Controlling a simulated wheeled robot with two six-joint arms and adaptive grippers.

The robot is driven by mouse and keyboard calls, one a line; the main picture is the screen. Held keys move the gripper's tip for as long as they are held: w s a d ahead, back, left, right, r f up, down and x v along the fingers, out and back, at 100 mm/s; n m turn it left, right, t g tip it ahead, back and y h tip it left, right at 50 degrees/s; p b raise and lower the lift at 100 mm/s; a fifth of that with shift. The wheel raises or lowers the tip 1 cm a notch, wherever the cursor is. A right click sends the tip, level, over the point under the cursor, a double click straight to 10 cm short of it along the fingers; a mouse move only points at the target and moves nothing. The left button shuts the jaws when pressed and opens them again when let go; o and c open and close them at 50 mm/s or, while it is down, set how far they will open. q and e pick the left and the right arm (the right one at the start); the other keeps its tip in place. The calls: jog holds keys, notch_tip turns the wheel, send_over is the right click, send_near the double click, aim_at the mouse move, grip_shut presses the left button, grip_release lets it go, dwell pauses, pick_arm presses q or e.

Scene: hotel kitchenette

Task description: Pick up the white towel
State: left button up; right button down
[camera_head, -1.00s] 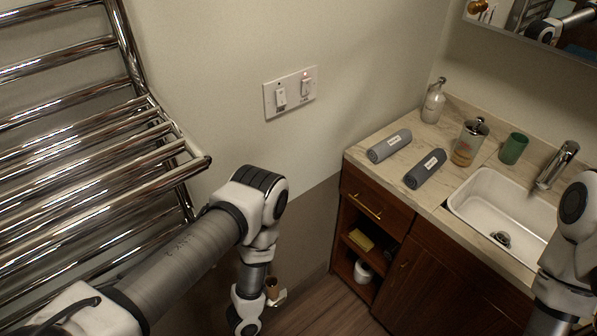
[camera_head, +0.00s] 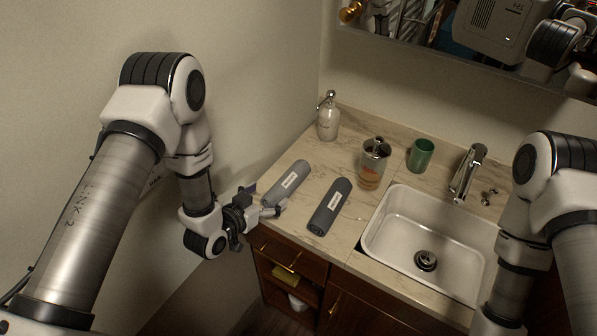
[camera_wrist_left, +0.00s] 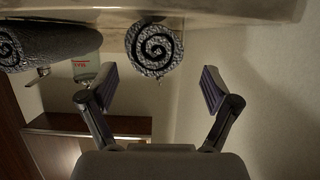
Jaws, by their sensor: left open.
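No towel here looks plainly white. Two rolled grey towels with white labels lie on the counter. The lighter grey towel (camera_head: 288,183) is on the left, and the dark grey towel (camera_head: 330,206) is to its right. My left gripper (camera_head: 262,203) is open at the near end of the lighter towel, with its fingers toward either side of it. In the left wrist view, the lighter towel's spiral end (camera_wrist_left: 155,47) lies ahead, between and beyond the open fingertips (camera_wrist_left: 160,86). The dark towel (camera_wrist_left: 48,47) is at the left there. My right gripper is out of view.
The marble counter (camera_head: 305,228) holds a soap bottle (camera_head: 328,118), a glass jar with a metal lid (camera_head: 373,165), a green cup (camera_head: 421,154) and a white sink (camera_head: 400,235) with a faucet (camera_head: 466,172). A wall stands close on the left.

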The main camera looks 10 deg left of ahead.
aim_at(282, 186)
pick_arm(q)
jog(key=shift+w+d+f, duration=0.2)
jog(key=shift+w+d, duration=0.05)
jog(key=shift+w, duration=0.05)
jog(key=b+x, duration=0.2)
jog(key=x, duration=0.3)
jog(key=shift+w+d, duration=0.3)
jog(key=shift+w, duration=0.1)
jog(key=shift+a+r, duration=0.1)
jog(key=shift+s+r, duration=0.1)
jog(key=shift+s, duration=0.1)
jog(key=shift+c, duration=1.3)
jog(key=c, duration=1)
